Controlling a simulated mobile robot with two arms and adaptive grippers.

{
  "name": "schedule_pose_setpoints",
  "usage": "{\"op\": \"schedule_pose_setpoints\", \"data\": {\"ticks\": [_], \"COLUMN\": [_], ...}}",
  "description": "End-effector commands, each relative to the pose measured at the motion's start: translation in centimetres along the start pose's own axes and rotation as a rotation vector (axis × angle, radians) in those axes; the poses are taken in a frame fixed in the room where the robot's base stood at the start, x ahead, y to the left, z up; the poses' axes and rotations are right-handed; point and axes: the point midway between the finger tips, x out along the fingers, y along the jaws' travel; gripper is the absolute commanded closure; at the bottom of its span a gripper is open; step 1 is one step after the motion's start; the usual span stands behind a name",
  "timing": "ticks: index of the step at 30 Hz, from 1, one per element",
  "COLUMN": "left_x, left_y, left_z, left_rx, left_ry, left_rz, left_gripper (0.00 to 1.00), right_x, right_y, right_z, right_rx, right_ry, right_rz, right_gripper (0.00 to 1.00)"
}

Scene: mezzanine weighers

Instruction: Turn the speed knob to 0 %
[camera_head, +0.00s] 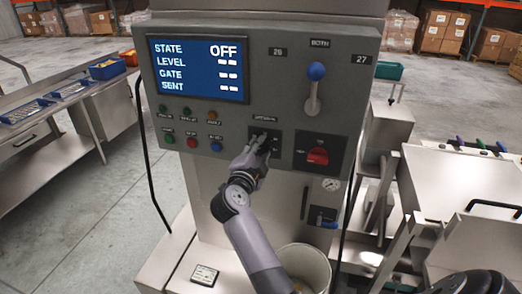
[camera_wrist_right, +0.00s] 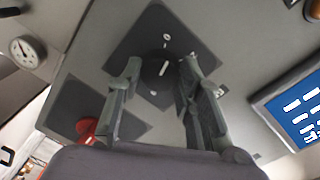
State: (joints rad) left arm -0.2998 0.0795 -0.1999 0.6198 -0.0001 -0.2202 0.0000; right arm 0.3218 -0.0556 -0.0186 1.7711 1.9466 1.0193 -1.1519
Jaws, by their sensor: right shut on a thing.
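The speed knob (camera_wrist_right: 160,68) is a dark round knob with a white pointer line, on a black square plate (camera_wrist_right: 185,35) with small white marks. It sits between the fingertips of my right gripper (camera_wrist_right: 159,74), which is shut on it. In the head view my right gripper (camera_head: 262,143) reaches up to the same plate (camera_head: 274,137) on the grey control panel and hides most of the knob there. I cannot read the knob's exact setting. The display (camera_head: 198,68) reads STATE OFF, with dashes for LEVEL, GATE and SENT. My left gripper is out of view.
Right of the plate is a red rotary switch (camera_head: 317,156), and above it a blue-ended lever (camera_head: 315,85). Several coloured buttons and lamps (camera_head: 191,143) lie left. A pressure gauge (camera_head: 331,184) and white bucket (camera_head: 306,264) are below.

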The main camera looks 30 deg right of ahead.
Motion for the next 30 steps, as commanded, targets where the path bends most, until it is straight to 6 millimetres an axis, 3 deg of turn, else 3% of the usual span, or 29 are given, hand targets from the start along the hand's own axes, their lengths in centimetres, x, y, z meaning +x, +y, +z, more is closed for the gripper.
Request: {"op": "schedule_pose_setpoints", "data": {"ticks": [12,30], "left_x": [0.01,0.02], "left_y": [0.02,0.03], "left_z": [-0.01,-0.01], "left_rx": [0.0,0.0], "left_ry": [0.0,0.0], "left_rz": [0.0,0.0], "left_gripper": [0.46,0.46], "right_x": [-0.06,-0.06], "right_y": [0.18,0.29], "right_z": [0.22,0.25], "right_rx": [-0.21,-0.249], "right_ry": [0.006,0.007], "right_rz": [0.005,0.007], "right_gripper": [0.95,0.95]}}
